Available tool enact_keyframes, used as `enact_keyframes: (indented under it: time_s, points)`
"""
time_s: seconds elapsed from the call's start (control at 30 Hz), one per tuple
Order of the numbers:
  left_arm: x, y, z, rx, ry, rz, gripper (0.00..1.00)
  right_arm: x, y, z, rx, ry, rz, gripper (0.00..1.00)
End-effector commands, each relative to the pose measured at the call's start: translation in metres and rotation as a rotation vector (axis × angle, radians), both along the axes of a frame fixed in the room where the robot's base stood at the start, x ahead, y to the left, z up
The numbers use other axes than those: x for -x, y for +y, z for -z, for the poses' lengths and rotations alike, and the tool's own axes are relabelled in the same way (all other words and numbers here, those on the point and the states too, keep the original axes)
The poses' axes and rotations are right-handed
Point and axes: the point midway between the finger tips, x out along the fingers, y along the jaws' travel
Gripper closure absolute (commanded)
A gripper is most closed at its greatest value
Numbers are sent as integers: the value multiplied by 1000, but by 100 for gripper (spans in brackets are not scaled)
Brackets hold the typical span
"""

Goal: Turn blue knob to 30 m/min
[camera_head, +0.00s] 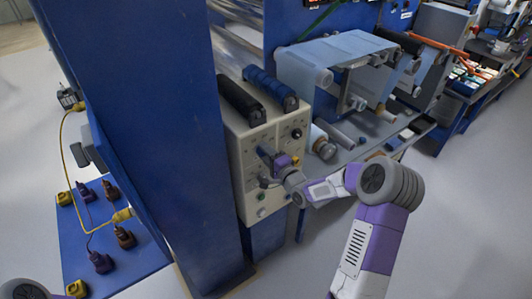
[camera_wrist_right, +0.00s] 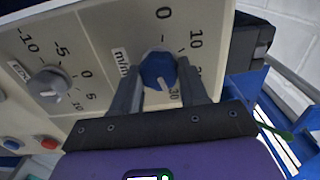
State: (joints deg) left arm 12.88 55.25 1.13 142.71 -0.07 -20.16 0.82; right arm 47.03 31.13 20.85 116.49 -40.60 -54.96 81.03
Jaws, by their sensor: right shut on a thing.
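The blue knob (camera_wrist_right: 157,70) sits on a cream control panel (camera_wrist_right: 105,40), with a dial marked 0, 10 and 30 and a partly covered "m/min" label beside it. My right gripper (camera_wrist_right: 159,84) is shut on the knob, one finger on each side. A white mark on the knob's lower part points down, close to the "30" print; the exact alignment is hard to tell. In the head view my right gripper (camera_head: 272,164) reaches the panel front (camera_head: 238,150) from the right and hides most of the knob. My left gripper is out of view.
A grey knob (camera_wrist_right: 48,84) with a -10 to 10 scale is left of the blue one, above red and blue buttons. Rollers (camera_head: 270,88) lie on top of the panel box. A blue column (camera_head: 165,130) stands to its left. Open floor (camera_head: 470,220) lies right.

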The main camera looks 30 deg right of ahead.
Motion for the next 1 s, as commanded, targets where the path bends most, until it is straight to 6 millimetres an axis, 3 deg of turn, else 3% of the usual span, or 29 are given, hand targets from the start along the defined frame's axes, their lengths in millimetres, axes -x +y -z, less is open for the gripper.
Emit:
enact_keyframes:
  time_s: [0.37,0.4,0.57,0.87,1.0]
  points:
    - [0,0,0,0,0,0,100,0,0,0,-9,0,1,87]
    - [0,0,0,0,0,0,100,0,0,0,-9,0,1,55]
    - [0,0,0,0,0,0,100,0,0,0,-8,0,0,31]
    - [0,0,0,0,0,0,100,2,0,0,-6,0,1,31]
    - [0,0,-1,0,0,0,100,16,-2,0,-4,1,1,31]
